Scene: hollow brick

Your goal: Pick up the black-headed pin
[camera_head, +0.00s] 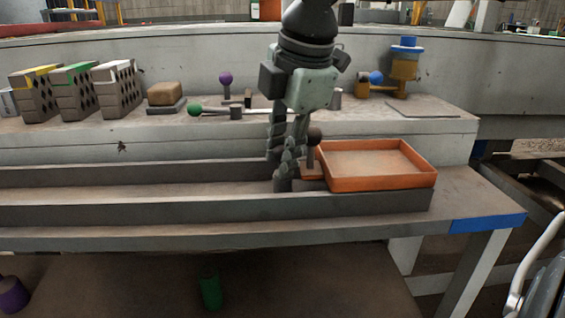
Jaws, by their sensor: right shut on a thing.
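The black-headed pin (314,136) stands upright beside the orange tray, with its dark round head up and its shaft partly hidden by my finger. My right gripper (285,165) comes down from above, with its fingers low in the grey channel right at the pin's left side. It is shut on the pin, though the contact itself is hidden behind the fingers.
An orange tray (375,184) stands just right of the pin. On the shelf behind are hollow bricks (118,92), a brown sponge-like block (164,93), a purple-headed pin (226,79), a green-headed pin (195,110) lying down, and a blue ball (376,77). The channel's left part is clear.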

